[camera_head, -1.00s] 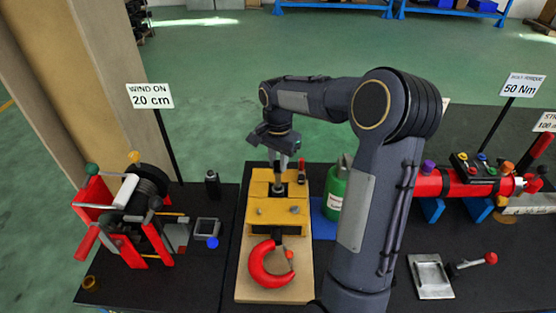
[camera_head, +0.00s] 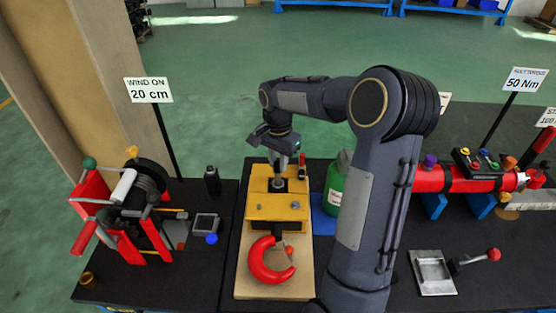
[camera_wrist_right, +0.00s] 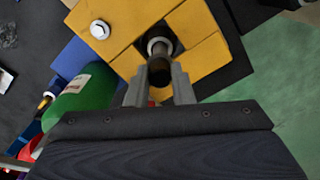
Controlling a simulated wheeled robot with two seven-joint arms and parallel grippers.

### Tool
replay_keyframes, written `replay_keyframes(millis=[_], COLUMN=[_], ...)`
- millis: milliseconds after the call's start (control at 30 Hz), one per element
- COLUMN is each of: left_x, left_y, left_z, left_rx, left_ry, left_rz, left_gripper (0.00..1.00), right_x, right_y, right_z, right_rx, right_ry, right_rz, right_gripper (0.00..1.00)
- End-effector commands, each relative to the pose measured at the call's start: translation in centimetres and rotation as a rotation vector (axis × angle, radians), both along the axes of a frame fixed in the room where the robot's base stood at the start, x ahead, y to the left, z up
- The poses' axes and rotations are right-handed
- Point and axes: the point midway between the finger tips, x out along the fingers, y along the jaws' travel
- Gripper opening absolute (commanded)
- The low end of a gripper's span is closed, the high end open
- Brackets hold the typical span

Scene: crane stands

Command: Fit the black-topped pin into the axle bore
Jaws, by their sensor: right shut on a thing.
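My right gripper (camera_head: 284,160) is over the yellow block (camera_head: 277,210). Its fingers (camera_wrist_right: 160,88) are shut on a dark-topped pin (camera_wrist_right: 159,72) in the right wrist view. Just beyond the pin, a pale metal ring (camera_wrist_right: 162,44) sits in a dark square opening in the yellow block (camera_wrist_right: 125,30). The pin lines up closely with this opening. I cannot tell how far the pin's lower end sits in the bore, as its own top hides it. My left gripper is not in view.
A red hook (camera_head: 262,268) hangs at the block's front, over a pale board (camera_head: 245,285). A green bottle (camera_head: 337,185) stands close to the right, partly behind my arm. A red winch (camera_head: 90,205) stands left. A metal tray (camera_head: 432,272) lies at right.

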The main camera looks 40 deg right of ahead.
Motion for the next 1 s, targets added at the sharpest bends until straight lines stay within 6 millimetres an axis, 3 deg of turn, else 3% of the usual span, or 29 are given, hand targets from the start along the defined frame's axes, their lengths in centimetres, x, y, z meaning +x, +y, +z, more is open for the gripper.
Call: replay_keyframes(millis=[1000], left_x=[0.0], left_y=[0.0], left_z=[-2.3], left_rx=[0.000], left_ry=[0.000], left_rz=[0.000], left_gripper=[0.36], right_x=[0.0], right_y=[0.0], right_z=[-3.0], right_rx=[0.000], right_ry=[0.000], right_rz=[0.000], right_gripper=[0.00])
